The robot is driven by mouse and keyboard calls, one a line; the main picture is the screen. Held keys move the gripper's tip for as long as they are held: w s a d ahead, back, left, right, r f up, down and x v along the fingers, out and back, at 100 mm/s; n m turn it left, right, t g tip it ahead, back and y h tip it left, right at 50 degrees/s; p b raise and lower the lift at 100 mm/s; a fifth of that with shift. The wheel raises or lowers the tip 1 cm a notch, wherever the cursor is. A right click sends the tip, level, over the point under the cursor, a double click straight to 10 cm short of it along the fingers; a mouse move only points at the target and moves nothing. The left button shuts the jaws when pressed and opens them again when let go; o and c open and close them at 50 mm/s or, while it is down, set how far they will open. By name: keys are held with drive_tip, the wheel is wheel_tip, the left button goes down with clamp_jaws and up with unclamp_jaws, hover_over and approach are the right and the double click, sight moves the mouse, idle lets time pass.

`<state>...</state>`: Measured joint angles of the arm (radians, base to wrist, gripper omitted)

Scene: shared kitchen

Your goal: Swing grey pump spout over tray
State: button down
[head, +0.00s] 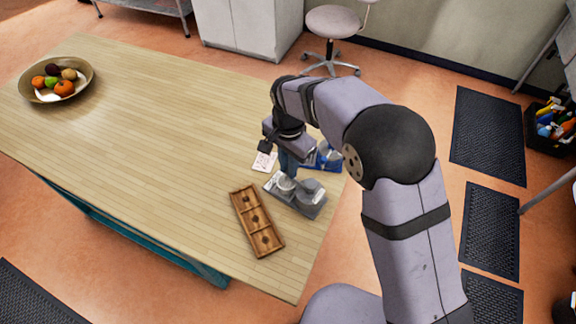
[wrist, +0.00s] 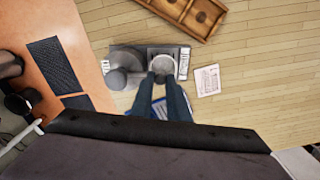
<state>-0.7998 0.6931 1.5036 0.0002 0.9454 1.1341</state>
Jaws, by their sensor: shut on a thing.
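The grey pump (head: 311,193) stands near the table's right edge. It has a flat base with a dark round part and a lighter round part (wrist: 163,65). My gripper (head: 287,172) reaches down to the pump from behind. In the wrist view my gripper's fingertips (wrist: 166,78) are shut at the lighter round part. The fingers partly hide the contact, and I cannot make out the spout's shape. A brown wooden tray (head: 247,224) with three compartments lies left of and in front of the pump, apart from it. It also shows at the top of the wrist view (wrist: 181,12).
A blue item (head: 327,157) lies behind the pump, partly hidden by my gripper. A printed white card (head: 264,162) lies to its left. A bowl of fruit (head: 57,81) stands at the far left. The middle of the wooden table (head: 165,130) is clear.

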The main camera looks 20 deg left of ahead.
drive_tip(key=shift+w, duration=0.1)
drive_tip(key=c, duration=1.7)
unclamp_jaws()
drive_tip(key=shift+r, duration=0.15)
drive_tip(key=shift+r+b, duration=1.35)
drive_tip(key=shift+r, duration=2.25)
drive_tip(key=shift+d, duration=0.1)
